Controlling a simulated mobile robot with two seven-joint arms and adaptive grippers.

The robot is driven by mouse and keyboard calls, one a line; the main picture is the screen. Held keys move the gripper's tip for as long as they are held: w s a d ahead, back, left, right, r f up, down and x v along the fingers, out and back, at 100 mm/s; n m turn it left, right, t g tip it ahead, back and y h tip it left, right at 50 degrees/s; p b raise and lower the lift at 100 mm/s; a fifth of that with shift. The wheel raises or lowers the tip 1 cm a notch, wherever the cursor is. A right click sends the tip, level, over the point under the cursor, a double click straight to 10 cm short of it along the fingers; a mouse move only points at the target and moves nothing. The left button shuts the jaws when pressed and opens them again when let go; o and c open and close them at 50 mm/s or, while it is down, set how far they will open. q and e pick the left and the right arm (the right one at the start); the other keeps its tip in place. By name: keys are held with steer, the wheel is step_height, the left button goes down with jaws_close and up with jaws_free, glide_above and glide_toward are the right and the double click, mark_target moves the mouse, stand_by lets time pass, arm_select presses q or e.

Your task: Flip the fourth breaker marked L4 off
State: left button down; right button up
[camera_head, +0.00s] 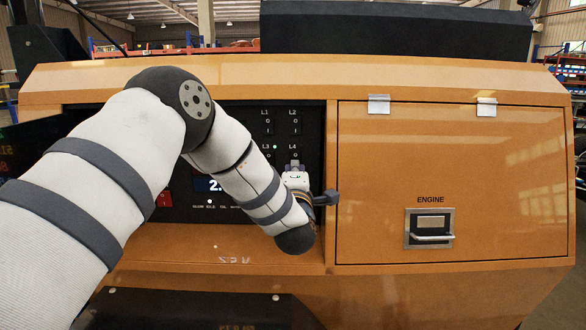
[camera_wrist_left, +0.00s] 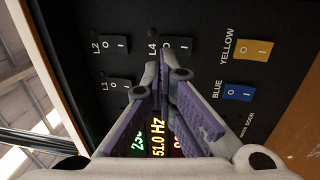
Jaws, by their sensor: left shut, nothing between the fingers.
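The black breaker panel (camera_head: 281,133) carries switches marked L1, L2, L3 and L4. The L4 breaker's marking (camera_head: 292,147) sits in the lower right of this group, just above my left gripper (camera_head: 295,165). In the left wrist view the L4 label (camera_wrist_left: 153,48) shows sideways just beyond the fingertips. My left gripper (camera_wrist_left: 168,58) is shut and empty, its fingers converging at the L4 switch. The tips cover most of that switch, so I cannot tell its position or whether they touch it. L3 is hidden behind the fingers in the wrist view. My right gripper is not in view.
Switches L1 (camera_wrist_left: 115,85) and L2 (camera_wrist_left: 116,43) lie beside L4. Yellow (camera_wrist_left: 253,50) and blue (camera_wrist_left: 238,93) switches are on the other side. A lit display (camera_wrist_left: 158,137) sits behind the fingers. A closed orange ENGINE door (camera_head: 380,190) is to the right.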

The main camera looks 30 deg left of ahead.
arm_select(q)
steer(key=r+v, duration=0.1)
steer(key=v, duration=0.6)
steer(key=shift+s+d+r+p, duration=0.2)
steer(key=shift+d+r+p, duration=0.1)
steer(key=shift+r+p, duration=0.05)
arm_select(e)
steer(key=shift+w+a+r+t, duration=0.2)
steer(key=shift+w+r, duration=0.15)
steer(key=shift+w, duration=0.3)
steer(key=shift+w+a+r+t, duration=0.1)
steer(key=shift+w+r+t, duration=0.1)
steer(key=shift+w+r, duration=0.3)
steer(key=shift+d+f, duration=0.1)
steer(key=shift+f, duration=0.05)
